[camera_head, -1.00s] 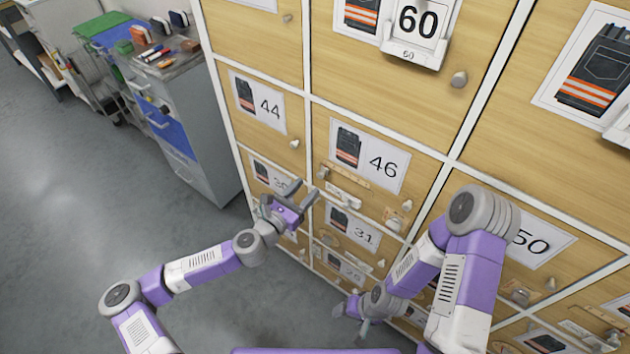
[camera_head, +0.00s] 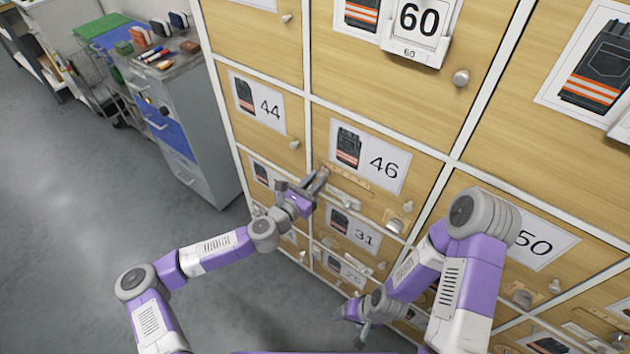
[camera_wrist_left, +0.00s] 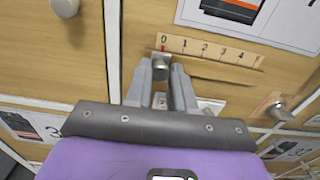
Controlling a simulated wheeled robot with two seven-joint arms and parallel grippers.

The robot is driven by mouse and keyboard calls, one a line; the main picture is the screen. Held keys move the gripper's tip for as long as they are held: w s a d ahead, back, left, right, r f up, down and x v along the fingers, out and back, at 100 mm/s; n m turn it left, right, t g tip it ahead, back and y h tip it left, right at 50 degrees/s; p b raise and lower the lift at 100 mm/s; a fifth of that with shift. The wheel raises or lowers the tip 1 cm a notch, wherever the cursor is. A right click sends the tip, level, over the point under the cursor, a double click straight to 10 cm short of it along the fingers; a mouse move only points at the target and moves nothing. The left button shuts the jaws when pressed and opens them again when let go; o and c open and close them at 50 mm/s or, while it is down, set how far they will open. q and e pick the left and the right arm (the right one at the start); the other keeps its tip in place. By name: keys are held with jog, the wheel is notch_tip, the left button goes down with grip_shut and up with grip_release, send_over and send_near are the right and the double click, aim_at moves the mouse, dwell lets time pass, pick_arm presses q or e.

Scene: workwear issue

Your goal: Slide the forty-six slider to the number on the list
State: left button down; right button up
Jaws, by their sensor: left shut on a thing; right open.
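The forty-six door carries a card with dark trousers and the number 46 (camera_head: 383,167). The metal slider knob (camera_wrist_left: 161,70) sits at the 0 end. My left gripper (camera_head: 318,181) is shut on this knob, one finger on each side; its fingers (camera_wrist_left: 161,82) partly hide it. My right gripper (camera_head: 355,312) is open and empty, low in front of the lower doors. I cannot make out a list.
Neighbouring doors show 44 (camera_head: 270,109), 31 (camera_head: 365,238) and 50 (camera_head: 530,243). A round door knob (camera_wrist_left: 280,110) stands right of the strip. A grey cabinet with blue drawers (camera_head: 185,130) is at the left. The floor (camera_head: 90,220) before it is clear.

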pick_arm(q)
jog(key=shift+s+d, duration=0.85)
jog(key=shift+d, duration=0.25)
jog(key=c, duration=1)
grip_release()
jog(key=shift+a, duration=0.15)
jog(key=p+v, duration=0.1)
jog(key=v, duration=0.6)
jog(key=shift+s+a+p, duration=0.1)
jog(key=shift+s+p, duration=0.1)
jog(key=shift+p, duration=0.15)
